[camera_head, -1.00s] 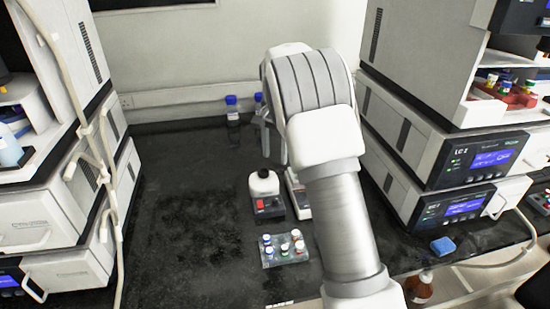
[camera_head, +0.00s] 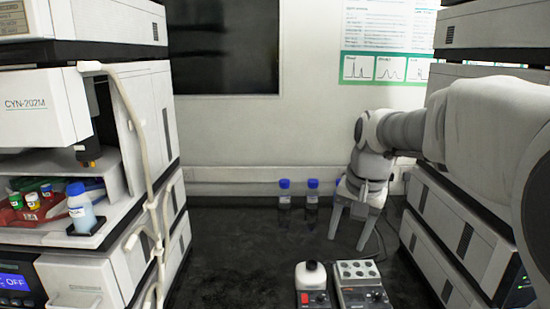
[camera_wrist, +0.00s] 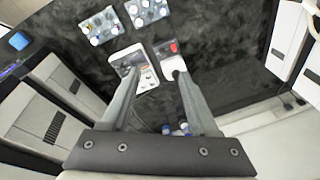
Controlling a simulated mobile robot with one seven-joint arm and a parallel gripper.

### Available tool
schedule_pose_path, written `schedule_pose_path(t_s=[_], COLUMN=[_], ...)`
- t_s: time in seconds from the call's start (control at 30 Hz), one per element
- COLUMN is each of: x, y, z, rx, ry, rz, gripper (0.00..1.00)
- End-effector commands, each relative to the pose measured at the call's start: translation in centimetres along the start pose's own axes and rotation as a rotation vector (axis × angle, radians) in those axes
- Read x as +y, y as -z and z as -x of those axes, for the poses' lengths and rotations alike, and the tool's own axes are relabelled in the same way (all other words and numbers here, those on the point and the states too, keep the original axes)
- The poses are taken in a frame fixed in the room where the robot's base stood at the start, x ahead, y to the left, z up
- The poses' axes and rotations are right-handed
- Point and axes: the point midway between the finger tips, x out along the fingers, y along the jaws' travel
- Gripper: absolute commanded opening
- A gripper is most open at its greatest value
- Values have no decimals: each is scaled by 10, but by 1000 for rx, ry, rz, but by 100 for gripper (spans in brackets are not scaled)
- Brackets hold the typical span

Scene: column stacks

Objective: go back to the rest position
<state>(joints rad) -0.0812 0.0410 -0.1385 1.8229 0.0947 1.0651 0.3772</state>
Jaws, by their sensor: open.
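My gripper (camera_head: 350,240) hangs on the right of the head view, with its two fingers apart and pointing down over the black bench. It is open and nothing shows between its fingers. My arm comes in from the right edge and hides part of the right-hand instrument stack. In the wrist view the fingers of my gripper (camera_wrist: 157,76) reach over the bench, apart and empty. Their tips overlap a white block device (camera_wrist: 135,65) and lie close to a small mixer (camera_wrist: 172,52) in that picture; I see no contact.
Two blue-capped bottles (camera_head: 284,196) stand at the back wall, left of my gripper. A mixer (camera_head: 312,285) and a block device (camera_head: 358,278) stand at the front. Instrument stacks (camera_head: 95,140) flank the bench on both sides. The bench's left middle (camera_head: 235,260) is clear.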

Motion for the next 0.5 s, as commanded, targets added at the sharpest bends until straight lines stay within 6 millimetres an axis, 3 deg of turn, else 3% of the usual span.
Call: schedule_pose_path(t_s=[0.03,0.2,0.5], x=[5,23,57], y=[-13,-56,-132], z=[14,41,62], rx=[19,78,195], ry=[12,33,32], rz=[30,140,339], gripper=[61,61,61])
